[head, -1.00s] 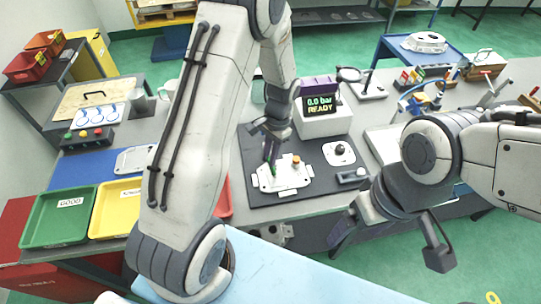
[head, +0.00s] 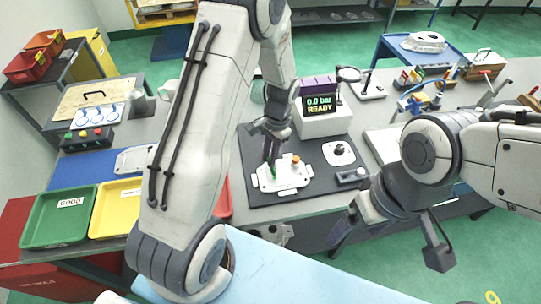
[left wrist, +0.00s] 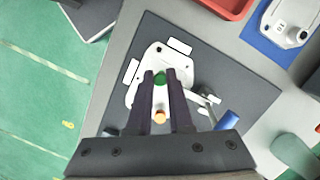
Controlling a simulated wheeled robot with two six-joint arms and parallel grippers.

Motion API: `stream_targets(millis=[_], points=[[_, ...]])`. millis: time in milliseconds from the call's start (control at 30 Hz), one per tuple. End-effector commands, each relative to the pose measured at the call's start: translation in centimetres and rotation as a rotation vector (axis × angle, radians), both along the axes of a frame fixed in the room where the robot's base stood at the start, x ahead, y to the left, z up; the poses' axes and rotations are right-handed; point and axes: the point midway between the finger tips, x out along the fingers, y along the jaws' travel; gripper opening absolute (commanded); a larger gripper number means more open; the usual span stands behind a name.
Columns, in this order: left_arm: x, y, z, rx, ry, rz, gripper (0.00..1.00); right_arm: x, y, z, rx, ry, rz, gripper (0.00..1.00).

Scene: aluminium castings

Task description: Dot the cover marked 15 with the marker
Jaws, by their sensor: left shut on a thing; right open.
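My left gripper (head: 271,160) is shut on a green marker (left wrist: 159,78), held over a white cast cover (head: 293,179) on a dark mat. The marker's lower end is at or just above this cover; I cannot tell whether it touches. The cover also shows in the left wrist view (left wrist: 147,62), partly hidden by the fingers. Another cover (left wrist: 288,32) lies on a blue mat; its small dark mark is too small to read surely. It is partly hidden by my arm in the head view (head: 133,160). My right gripper (head: 345,232) is open and empty, off the bench's front edge.
An orange knob (head: 295,158) stands beside the held marker. A display box (head: 322,117) reading "0.0 bar READY" stands behind. A green tray (head: 58,238) marked GOOD and a yellow tray (head: 101,226) are at left. A dark round-knobbed fixture (head: 339,149) is to the right.

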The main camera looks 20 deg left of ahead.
Motion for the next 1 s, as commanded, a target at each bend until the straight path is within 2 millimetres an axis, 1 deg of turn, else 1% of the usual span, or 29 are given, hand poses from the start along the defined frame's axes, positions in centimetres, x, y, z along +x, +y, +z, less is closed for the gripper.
stream_targets(millis=[133,267,1000], points=[[-0.1,0.0,-0.1,0.000,0.001,0.000,0.00,0.0,0.0,0.0,0.000,0.000,0.000,0.89],[-0.1,0.0,0.4,0.000,0.001,0.000,0.00,0.0,0.0,0.5,0.000,0.000,0.000,0.89],[0.0,0.0,6.5,0.000,0.000,0.000,0.00,0.0,0.0,5.6,0.000,0.000,0.000,0.89]])
